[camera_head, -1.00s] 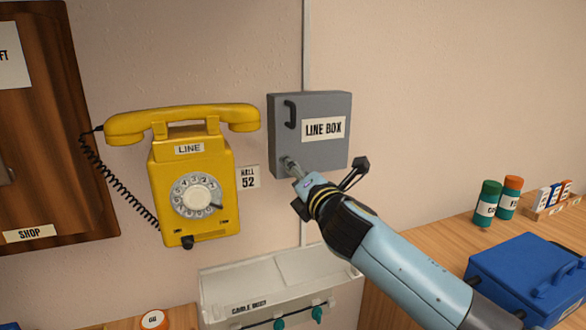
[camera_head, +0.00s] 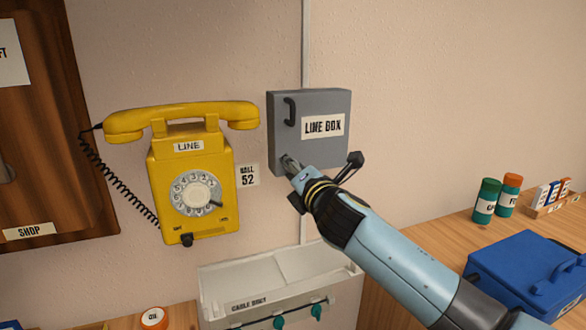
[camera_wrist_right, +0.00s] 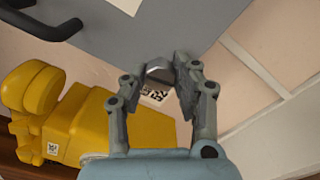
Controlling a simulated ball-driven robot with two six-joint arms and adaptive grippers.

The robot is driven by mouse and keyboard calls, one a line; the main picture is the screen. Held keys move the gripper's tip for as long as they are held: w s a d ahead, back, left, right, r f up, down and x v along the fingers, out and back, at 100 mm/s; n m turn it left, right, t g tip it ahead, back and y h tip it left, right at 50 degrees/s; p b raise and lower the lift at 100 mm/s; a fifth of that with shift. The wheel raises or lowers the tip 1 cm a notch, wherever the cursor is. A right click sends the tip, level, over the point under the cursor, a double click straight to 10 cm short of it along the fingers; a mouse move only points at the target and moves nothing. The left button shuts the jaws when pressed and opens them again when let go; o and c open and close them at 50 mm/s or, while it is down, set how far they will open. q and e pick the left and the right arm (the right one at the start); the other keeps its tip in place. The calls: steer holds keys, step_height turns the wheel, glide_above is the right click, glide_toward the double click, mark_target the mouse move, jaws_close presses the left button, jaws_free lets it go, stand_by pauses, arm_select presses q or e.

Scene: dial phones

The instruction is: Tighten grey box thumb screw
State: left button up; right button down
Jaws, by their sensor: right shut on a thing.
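The grey box (camera_head: 335,160), labelled LINE BOX, is mounted on the wall right of the yellow phone. Its lid looks closed, with a dark handle (camera_head: 290,110) at the upper left. My right gripper (camera_head: 290,162) is at the box's lower left corner. In the right wrist view, its two fingers (camera_wrist_right: 160,76) are shut on the grey thumb screw (camera_wrist_right: 158,70) at the box's edge. The fingers hide the screw in the head view. I cannot tell how far in the screw sits. My left gripper is not in view.
The yellow dial phone (camera_head: 190,195) hangs close to the left of my right gripper. A white cable trough (camera_head: 225,285) is below. A blue case (camera_head: 520,270) and small canisters (camera_head: 487,200) stand on the wooden bench at right. The wall right of the box is clear.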

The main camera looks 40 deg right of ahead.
steer(key=shift+d+n+b, duration=0.1)
steer(key=shift+n+b, duration=6.9)
steer(key=shift+n, duration=10.7)
